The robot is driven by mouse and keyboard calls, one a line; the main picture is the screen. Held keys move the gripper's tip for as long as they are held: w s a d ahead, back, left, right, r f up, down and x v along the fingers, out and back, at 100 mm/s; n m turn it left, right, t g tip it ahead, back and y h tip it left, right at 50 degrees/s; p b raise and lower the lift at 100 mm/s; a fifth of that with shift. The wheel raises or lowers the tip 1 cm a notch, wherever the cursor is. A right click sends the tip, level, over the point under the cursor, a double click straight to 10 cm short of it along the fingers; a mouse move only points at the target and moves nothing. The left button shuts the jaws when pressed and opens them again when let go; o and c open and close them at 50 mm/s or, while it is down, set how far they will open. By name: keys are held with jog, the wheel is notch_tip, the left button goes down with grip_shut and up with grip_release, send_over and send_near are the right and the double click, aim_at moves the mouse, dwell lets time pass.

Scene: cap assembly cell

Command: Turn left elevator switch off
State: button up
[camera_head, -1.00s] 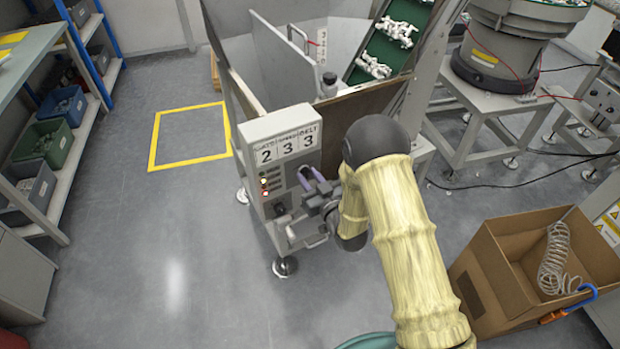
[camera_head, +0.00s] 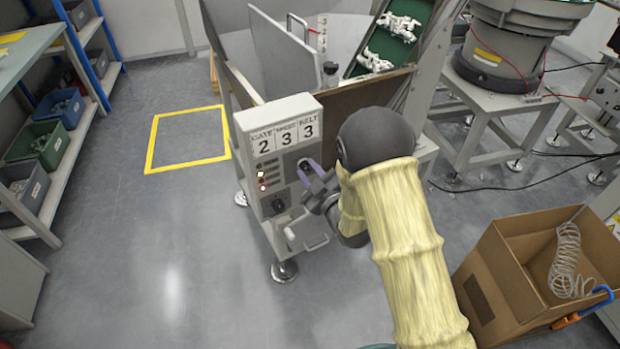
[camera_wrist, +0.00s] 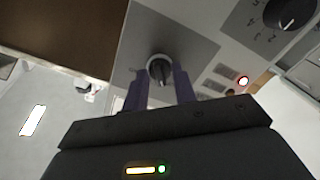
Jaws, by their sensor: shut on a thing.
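The control box (camera_head: 283,138) is a light grey panel on the hopper's front, with cards reading 2, 3, 3. My gripper (camera_head: 310,168) is at the right part of its face. In the wrist view my gripper (camera_wrist: 160,78) has its two purple fingers on either side of a dark, round switch knob (camera_wrist: 160,66) and is shut on it. The knob sits on a grey plate (camera_wrist: 182,42), and its handle lies roughly in line with the fingers. In the head view my gripper and arm hide this switch.
A numbered black dial (camera_wrist: 287,12) and a lit lamp (camera_wrist: 243,80) are nearby on the panel. A green conveyor (camera_head: 385,45) carries white parts behind. A cardboard box (camera_head: 535,270) stands at the right. The floor at left is clear around a yellow-marked square (camera_head: 187,138).

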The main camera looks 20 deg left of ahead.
jog(key=shift+n+b, duration=0.55)
jog(key=shift+n, duration=0.25)
jog(key=o, duration=1)
